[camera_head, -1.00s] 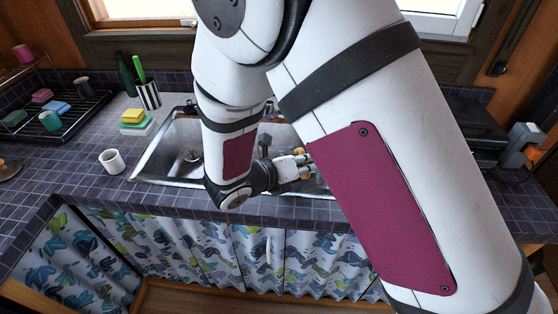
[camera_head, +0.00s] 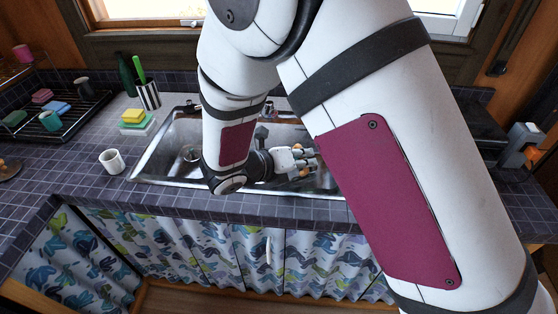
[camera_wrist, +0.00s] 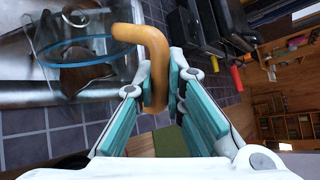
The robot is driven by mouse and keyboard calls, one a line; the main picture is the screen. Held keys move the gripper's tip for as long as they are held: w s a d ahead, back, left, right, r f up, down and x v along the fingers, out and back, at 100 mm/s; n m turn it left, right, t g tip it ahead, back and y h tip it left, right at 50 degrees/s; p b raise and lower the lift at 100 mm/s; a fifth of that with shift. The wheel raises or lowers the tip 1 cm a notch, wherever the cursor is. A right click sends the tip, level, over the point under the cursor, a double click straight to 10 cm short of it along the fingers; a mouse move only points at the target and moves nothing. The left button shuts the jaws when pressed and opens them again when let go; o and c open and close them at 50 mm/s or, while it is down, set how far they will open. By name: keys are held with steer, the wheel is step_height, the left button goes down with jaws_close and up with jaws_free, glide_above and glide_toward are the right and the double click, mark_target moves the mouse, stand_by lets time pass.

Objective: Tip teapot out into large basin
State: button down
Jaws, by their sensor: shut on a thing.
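My gripper (camera_head: 306,160) is over the right part of the steel sink in the head view. In the wrist view my gripper (camera_wrist: 160,100) is shut on the tan wooden handle (camera_wrist: 143,45) of the teapot. The teapot's clear glass body (camera_wrist: 75,25), with a blue rim, is at the upper left there, and brown shows through the glass. In the head view only orange bits of the handle show between the fingers; the glass body is hard to make out. The sink (camera_head: 165,165) has a drain at left; my arm hides its middle, so I cannot tell the teapot's exact tilt.
A white cup (camera_head: 112,161) stands on the tiled counter left of the sink. Sponges (camera_head: 134,118), a striped holder (camera_head: 149,95) and a green bottle (camera_head: 127,75) stand behind it. A dish rack (camera_head: 60,120) is at far left. A grey-orange device (camera_head: 522,145) is at right.

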steer(key=shift+w+a+r+n+g, duration=0.2)
steer(key=shift+w+n+g, duration=0.15)
steer(key=shift+w, duration=0.2)
steer(key=shift+w+a, duration=0.1)
steer(key=shift+w, duration=0.1)
steer(key=shift+w+a+r+n+g, duration=0.2)
steer(key=shift+w+r+n+g, duration=0.05)
steer(key=shift+w+r+g, duration=0.25)
steer(key=shift+s+d+f+t, duration=0.1)
steer(key=shift+s+f+t, duration=0.15)
steer(key=shift+s, duration=0.05)
steer(key=s, duration=0.1)
steer(key=s+d+f+m+t, duration=0.1)
steer(key=shift+s+d+f+m+t, duration=0.1)
steer(key=shift+s+m+t, duration=0.2)
steer(key=shift+s, duration=0.1)
steer(key=shift+d+f, duration=0.1)
steer(key=shift+s, duration=0.1)
steer(key=shift+s, duration=0.1)
